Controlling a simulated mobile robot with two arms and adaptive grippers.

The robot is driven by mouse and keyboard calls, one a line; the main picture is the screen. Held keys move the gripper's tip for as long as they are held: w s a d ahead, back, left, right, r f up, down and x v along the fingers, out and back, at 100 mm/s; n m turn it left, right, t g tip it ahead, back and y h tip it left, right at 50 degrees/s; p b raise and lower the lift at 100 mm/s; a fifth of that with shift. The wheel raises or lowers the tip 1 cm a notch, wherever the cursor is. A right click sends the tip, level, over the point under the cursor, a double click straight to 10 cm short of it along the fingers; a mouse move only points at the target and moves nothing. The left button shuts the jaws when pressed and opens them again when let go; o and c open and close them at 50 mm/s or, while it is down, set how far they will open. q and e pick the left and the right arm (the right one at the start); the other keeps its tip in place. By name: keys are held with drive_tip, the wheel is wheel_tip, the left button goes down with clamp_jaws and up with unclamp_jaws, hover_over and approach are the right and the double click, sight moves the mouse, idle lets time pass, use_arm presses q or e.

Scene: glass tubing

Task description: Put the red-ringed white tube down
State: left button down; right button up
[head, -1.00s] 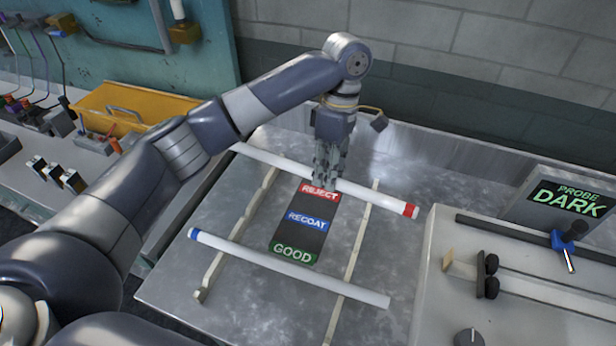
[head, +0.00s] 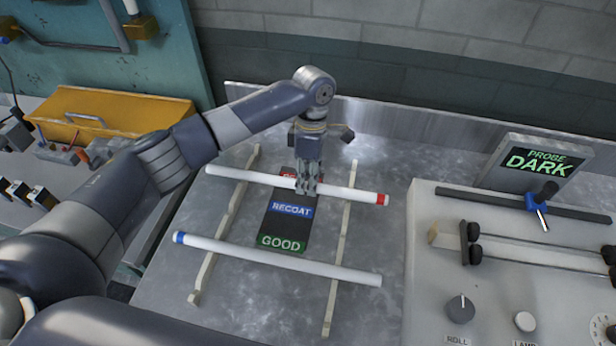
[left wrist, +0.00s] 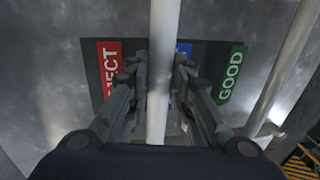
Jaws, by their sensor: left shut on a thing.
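The red-ringed white tube (head: 338,190) lies crosswise over the back part of the two pale rails, with its red ring at the right end. My left gripper (head: 308,188) comes down from above and is shut around the tube's middle. In the left wrist view the tube (left wrist: 161,60) runs lengthwise between the fingers (left wrist: 160,85). I cannot tell whether it touches the rails or hangs just above them. The left rail (head: 222,225) and right rail (head: 338,250) flank a dark label card (head: 268,228) reading REJECT, RECOAT and GOOD. REJECT is partly hidden by tube and gripper.
A blue-ringed white tube (head: 285,260) lies across the rails nearer me, by GOOD. At right is a bench unit (head: 440,290) with rollers, knobs and a display (head: 540,165) reading PROBE DARK. A yellow bin (head: 110,112) stands at left. The rails between the tubes are clear.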

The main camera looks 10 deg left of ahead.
use_arm(q)
drive_tip(key=shift+f+p, duration=0.4)
drive_tip(key=shift+f, duration=0.05)
drive_tip(key=c, duration=1.4)
unclamp_jaws()
drive_tip(key=shift+f, duration=0.1)
use_arm(e)
drive_tip(key=shift+w+a+r, duration=0.15)
drive_tip(key=shift+r, duration=0.3)
drive_tip(key=shift+f, duration=0.1)
use_arm(q)
drive_tip(key=shift+r+b, duration=0.2)
drive_tip(key=shift+b, duration=0.15)
drive_tip(key=shift+w+r+b, duration=0.35)
drive_tip(key=shift+w+r, duration=0.05)
drive_tip(key=shift+r, duration=1.7)
drive_tip(key=shift+w+r+b, duration=0.35)
drive_tip(key=shift+w+r, duration=0.05)
drive_tip(key=shift+r, duration=1.7)
drive_tip(key=shift+w+r+b, duration=0.35)
drive_tip(key=shift+w+r, duration=0.05)
drive_tip(key=shift+r, duration=1.7)
use_arm(e)
drive_tip(key=shift+a+f, duration=0.15)
drive_tip(key=shift+f, duration=0.5)
drive_tip(key=shift+a+f, duration=0.15)
drive_tip(key=shift+f, duration=0.5)
